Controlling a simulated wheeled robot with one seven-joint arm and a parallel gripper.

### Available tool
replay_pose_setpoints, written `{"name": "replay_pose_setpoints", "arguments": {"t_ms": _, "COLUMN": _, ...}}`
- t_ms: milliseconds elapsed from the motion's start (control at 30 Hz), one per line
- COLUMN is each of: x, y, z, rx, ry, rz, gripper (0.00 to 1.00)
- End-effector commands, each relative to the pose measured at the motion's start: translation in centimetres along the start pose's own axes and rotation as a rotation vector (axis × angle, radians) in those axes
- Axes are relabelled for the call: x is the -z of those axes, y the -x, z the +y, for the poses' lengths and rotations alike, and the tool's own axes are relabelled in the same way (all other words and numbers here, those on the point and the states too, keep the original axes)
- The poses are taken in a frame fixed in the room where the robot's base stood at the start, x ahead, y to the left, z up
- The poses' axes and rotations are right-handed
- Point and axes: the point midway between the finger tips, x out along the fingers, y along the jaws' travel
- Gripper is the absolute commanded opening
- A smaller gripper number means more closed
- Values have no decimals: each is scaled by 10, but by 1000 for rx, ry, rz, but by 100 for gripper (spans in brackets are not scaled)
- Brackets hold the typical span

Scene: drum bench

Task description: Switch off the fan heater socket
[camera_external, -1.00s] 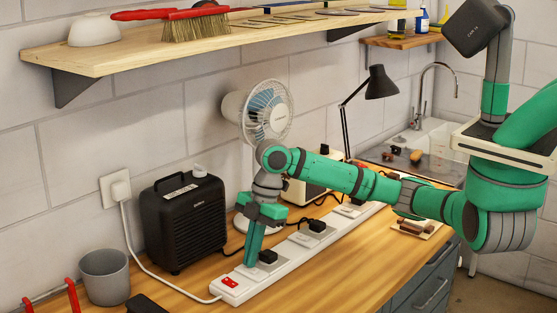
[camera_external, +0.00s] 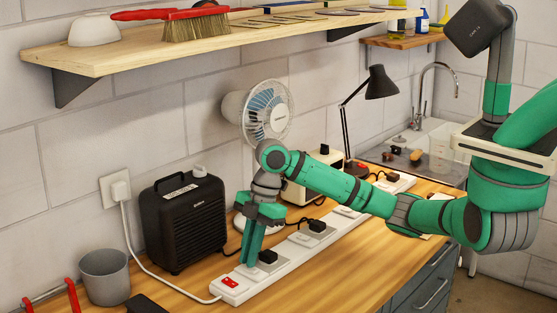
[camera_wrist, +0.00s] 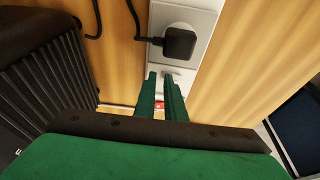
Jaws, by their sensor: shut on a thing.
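The black fan heater (camera_external: 185,222) stands on the bench against the wall; part of it shows at left in the wrist view (camera_wrist: 48,75). The white power strip (camera_external: 283,262) runs along the bench, with a lit red switch (camera_external: 230,282) at its near end. A black plug (camera_external: 267,256) sits in the nearest socket and shows in the wrist view (camera_wrist: 179,42). Its cord leaves to the left; I cannot trace it fully to the heater. My gripper (camera_external: 249,262) points down at the strip beside this plug, its narrow fingers shut on what looks like the small socket switch (camera_wrist: 171,73).
Another black plug (camera_external: 317,225) sits farther along the strip. A white fan (camera_external: 262,112), a cream appliance (camera_external: 318,178) and a black lamp (camera_external: 375,85) stand behind. A grey cup (camera_external: 105,278) is at left. A wooden shelf (camera_external: 110,62) overhangs the bench. Bare bench lies in front of the strip.

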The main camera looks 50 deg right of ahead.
Motion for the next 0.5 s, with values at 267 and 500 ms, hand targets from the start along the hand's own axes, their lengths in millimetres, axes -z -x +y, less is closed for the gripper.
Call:
{"name": "replay_pose_setpoints", "arguments": {"t_ms": 267, "x": -2, "y": -11, "z": -12, "rx": 16, "ry": -7, "rz": -11, "gripper": 0}}
{"name": "replay_pose_setpoints", "arguments": {"t_ms": 500, "x": -3, "y": -9, "z": -19, "rx": 22, "ry": -6, "rz": -13, "gripper": 0}}
